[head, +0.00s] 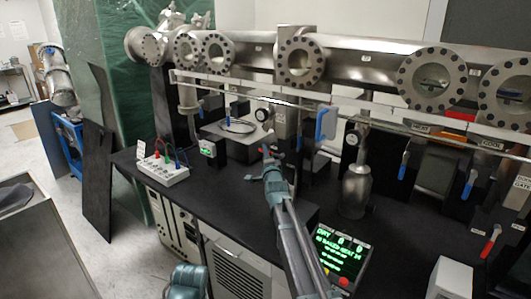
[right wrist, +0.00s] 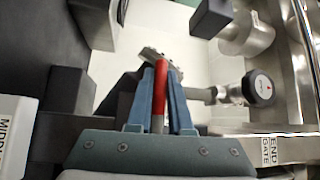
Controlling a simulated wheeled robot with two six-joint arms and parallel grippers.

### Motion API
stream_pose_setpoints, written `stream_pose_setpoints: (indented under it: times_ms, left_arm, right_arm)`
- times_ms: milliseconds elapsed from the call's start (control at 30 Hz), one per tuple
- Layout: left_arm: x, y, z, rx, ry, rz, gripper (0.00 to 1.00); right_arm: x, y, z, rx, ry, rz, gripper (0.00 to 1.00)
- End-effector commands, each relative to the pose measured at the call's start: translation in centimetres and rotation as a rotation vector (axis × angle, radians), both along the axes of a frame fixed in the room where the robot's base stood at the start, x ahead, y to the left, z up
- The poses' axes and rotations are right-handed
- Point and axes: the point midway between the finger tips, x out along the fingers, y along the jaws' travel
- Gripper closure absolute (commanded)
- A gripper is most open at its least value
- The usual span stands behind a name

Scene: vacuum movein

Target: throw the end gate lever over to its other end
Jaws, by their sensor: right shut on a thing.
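The end gate lever (right wrist: 160,98) has a red grip and shows between the two blue-grey fingers of my right gripper (right wrist: 161,78) in the right wrist view. The fingers are shut on it, one on each side. A white END GATE label (right wrist: 269,151) is at the right of that view. In the head view my right gripper (head: 269,160) reaches over the black bench top, and it mostly hides the lever there. Which end of its travel the lever is at, I cannot tell.
A steel pipe with flanges (head: 299,62) runs across the back, above a thin rail. Blue-handled levers (head: 403,165) and another red lever (head: 490,241) stand to the right. A power strip (head: 163,169) and a green-lit display (head: 338,256) are on the bench (head: 235,197).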

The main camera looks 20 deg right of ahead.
Motion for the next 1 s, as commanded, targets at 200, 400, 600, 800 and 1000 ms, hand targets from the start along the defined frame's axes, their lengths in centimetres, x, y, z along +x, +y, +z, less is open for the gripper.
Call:
stream_pose_setpoints:
  times_ms: [200, 400, 600, 800, 1000]
  left_arm:
    - [0.0, 0.0, 0.3, 0.000, 0.000, 0.000, 1.00]
    - [0.0, 0.0, 0.9, 0.000, 0.000, 0.000, 1.00]
    - [0.0, 0.0, 1.3, 0.000, 0.000, 0.000, 1.00]
    - [0.0, 0.0, 1.6, 0.000, 0.000, 0.000, 1.00]
    - [0.0, 0.0, 1.9, 0.000, 0.000, 0.000, 1.00]
  right_arm:
    - [0.0, 0.0, -0.1, -0.015, 0.023, 0.001, 1.00]
    - [0.0, 0.1, -0.4, -0.048, 0.066, 0.000, 1.00]
    - [0.0, 0.1, -0.8, -0.081, 0.106, 0.000, 1.00]
    - [0.0, 0.1, -1.1, -0.106, 0.137, -0.001, 1.00]
    - [0.0, 0.1, -1.4, -0.128, 0.167, 0.000, 1.00]
